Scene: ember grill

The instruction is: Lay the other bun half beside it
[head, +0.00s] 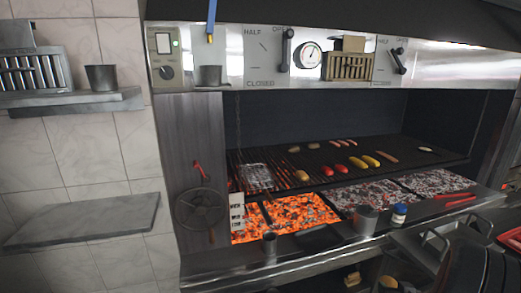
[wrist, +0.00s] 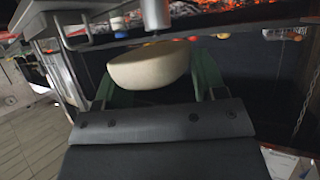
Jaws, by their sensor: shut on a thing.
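My gripper (wrist: 160,80) shows in the wrist view with its green fingers on either side of a pale, rounded bun half (wrist: 148,66). It is shut on this bun half and holds it with a flat, light face upward. In the head view two small tan pieces, which look like bun pieces, show low down below the grill front: one tan piece (head: 352,279) and another (head: 387,282) to its right. My gripper and the held bun half cannot be made out in the head view.
The dark grill plate (head: 400,150) carries sausages, red and yellow peppers and other food. Glowing embers (head: 300,212) lie below at left. A metal cup (head: 365,220) and a blue-and-white jar (head: 399,213) stand on the front ledge. A red tray (head: 510,238) is at far right.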

